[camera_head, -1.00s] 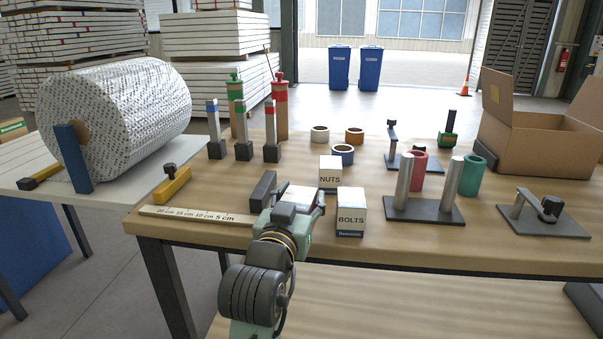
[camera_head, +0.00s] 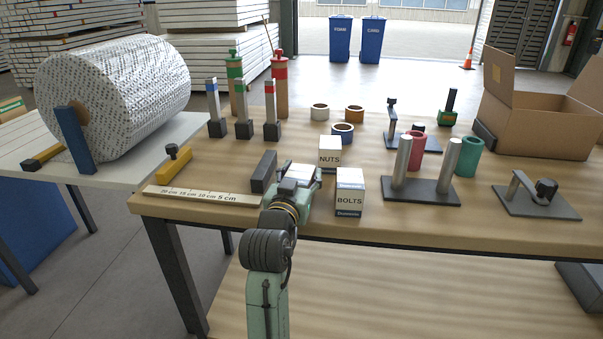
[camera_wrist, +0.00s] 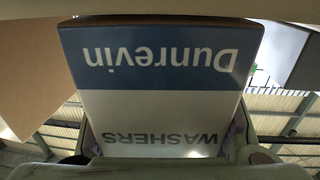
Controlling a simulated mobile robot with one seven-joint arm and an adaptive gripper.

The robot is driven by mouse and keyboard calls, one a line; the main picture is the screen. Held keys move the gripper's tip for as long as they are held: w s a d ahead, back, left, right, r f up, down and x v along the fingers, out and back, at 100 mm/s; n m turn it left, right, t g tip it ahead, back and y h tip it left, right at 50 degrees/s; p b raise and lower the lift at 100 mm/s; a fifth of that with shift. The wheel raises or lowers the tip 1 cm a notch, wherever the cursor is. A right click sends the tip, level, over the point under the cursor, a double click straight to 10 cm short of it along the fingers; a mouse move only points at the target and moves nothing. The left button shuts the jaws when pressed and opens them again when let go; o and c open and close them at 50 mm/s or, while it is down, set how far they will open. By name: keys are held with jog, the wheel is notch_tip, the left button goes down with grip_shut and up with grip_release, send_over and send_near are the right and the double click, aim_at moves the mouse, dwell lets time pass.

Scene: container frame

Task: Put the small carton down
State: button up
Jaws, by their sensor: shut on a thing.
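The small carton (camera_wrist: 157,85), white with a blue band, fills the middle of the wrist view. Its words "Dunrevin" and "WASHERS" appear upside down there. My gripper (camera_head: 299,184) is shut on it, at the front of the workbench in the head view. The gripper hides most of the carton in the head view, and I cannot tell whether its underside touches the bench.
A NUTS carton (camera_head: 330,157) stands just right and behind my gripper; a BOLTS carton (camera_head: 349,197) stands to its right. A dark block (camera_head: 263,172) is close on the left. A ruler (camera_head: 203,195) lies along the front edge of the workbench (camera_head: 400,232).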

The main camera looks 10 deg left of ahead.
jog(key=o, duration=1)
jog(key=shift+f, duration=0.2)
jog(key=o, duration=0.6)
jog(key=shift+c, duration=0.2)
jog(key=shift+b, duration=0.3)
jog(key=s, duration=0.2)
jog(key=s+b, duration=0.1)
jog(key=s, duration=0.2)
jog(key=s+b, duration=0.1)
jog(key=s, duration=0.2)
jog(key=shift+s+a, duration=0.25)
jog(key=shift+a, duration=0.15)
jog(key=shift+s+a+r+p, duration=0.15)
jog(key=shift+s+p, duration=1)
jog(key=shift+p, duration=1.45)
